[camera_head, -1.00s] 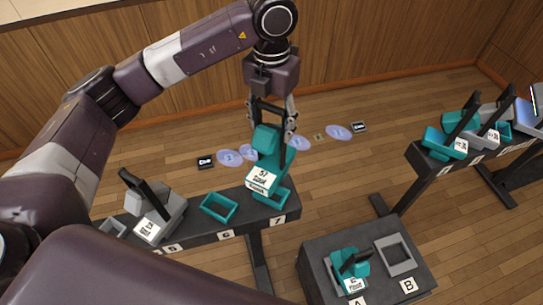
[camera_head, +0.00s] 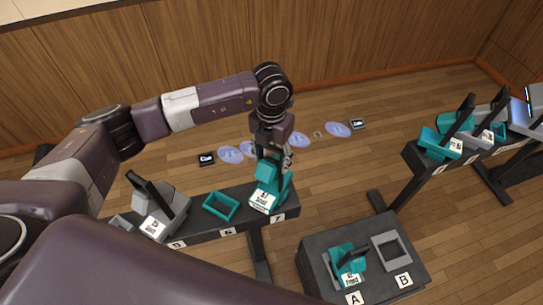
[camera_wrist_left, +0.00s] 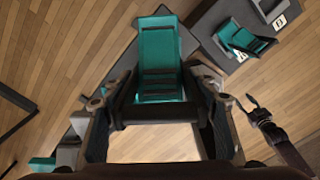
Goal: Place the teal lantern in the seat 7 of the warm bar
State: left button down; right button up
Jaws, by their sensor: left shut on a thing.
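The teal lantern (camera_head: 264,199), with a white label on its front, is upright over seat 7 at the right end of the dark warm bar (camera_head: 243,227). The number 7 plate (camera_head: 278,217) shows just below it. The lantern hides the seat's teal frame, so I cannot tell whether it rests fully inside. My left gripper (camera_head: 272,158) is above it, shut on its handle. In the left wrist view the lantern (camera_wrist_left: 160,60) lies between the fingers. My right gripper (camera_wrist_left: 245,103) shows at the right of the wrist view, its fingers apart and empty.
Seat 6 (camera_head: 221,205) is an empty teal frame beside the lantern. A grey lantern (camera_head: 160,212) stands at seat 5. A dark stand (camera_head: 320,245) holds another teal lantern (camera_head: 348,264) at A and an empty grey frame (camera_head: 391,251) at B. Another bar with several lanterns is at right.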

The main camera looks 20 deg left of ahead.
aim_at(272, 146)
pick_arm(q)
jog(key=shift+r, duration=0.15)
jog(key=c, duration=0.8)
grip_release()
notch_tip(272, 146, up, 11)
jog(key=b, duration=0.4)
jog(key=shift+f+b, duration=0.2)
jog(key=shift+b, duration=0.15)
jog(key=shift+r, duration=0.65)
